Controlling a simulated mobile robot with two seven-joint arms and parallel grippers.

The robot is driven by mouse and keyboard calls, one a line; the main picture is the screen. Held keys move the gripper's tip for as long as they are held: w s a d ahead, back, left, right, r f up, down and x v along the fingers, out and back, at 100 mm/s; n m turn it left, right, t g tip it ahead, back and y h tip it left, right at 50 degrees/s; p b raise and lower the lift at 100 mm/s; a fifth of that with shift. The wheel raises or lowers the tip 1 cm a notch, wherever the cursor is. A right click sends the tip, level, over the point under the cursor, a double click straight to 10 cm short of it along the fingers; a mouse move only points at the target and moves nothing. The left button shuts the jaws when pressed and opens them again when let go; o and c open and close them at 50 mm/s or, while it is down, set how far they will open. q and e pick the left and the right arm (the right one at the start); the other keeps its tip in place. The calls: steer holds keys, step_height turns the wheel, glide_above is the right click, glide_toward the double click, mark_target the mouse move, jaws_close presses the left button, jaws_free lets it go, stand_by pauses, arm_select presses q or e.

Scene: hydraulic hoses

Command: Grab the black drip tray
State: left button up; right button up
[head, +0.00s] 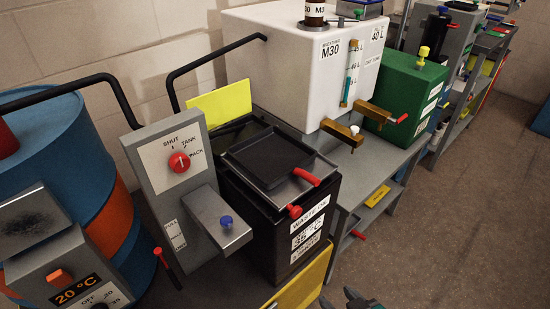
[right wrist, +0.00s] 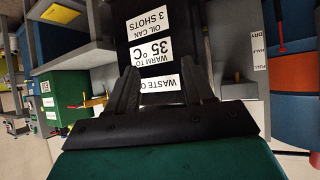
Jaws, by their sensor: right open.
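The black drip tray (head: 268,158) is a shallow, square, dark tray in the head view. It lies on top of the black waste oil box (head: 318,215), by a grey frame with red grips at its front corner. My right gripper (head: 338,298) shows only at the bottom edge, below and in front of the box, apart from the tray. In the right wrist view its two dark fingers (right wrist: 161,85) are spread with nothing held, facing the box's labelled front (right wrist: 150,52), seen upside down. The tray cannot be made out there. My left gripper is not in view.
A grey lever panel (head: 160,165) with a red knob stands left of the box, with a grey arm (head: 215,215) projecting forward. A white tank (head: 290,70) stands behind right, its brass tap (head: 343,131) overhanging the bench. A yellow card (head: 220,103) stands behind. Open floor lies right.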

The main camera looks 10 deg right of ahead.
steer(key=w+d+r+n+t+y+p, duration=0.1)
steer(key=w+r+n+y+p, duration=0.15)
steer(key=w+r, duration=0.6)
steer(key=n+y, duration=0.2)
steer(key=n, duration=0.1)
glide_toward(315, 179)
steer(key=x, duration=0.5)
steer(key=shift+w+r, duration=0.1)
steer(key=shift+w, duration=0.15)
steer(key=shift+f+b+x, duration=0.2)
steer(key=shift+b+x, duration=0.1)
steer(key=shift+x, duration=2.95)
steer(key=shift+s, duration=0.15)
steer(key=shift+c, duration=0.3)
jaws_close()
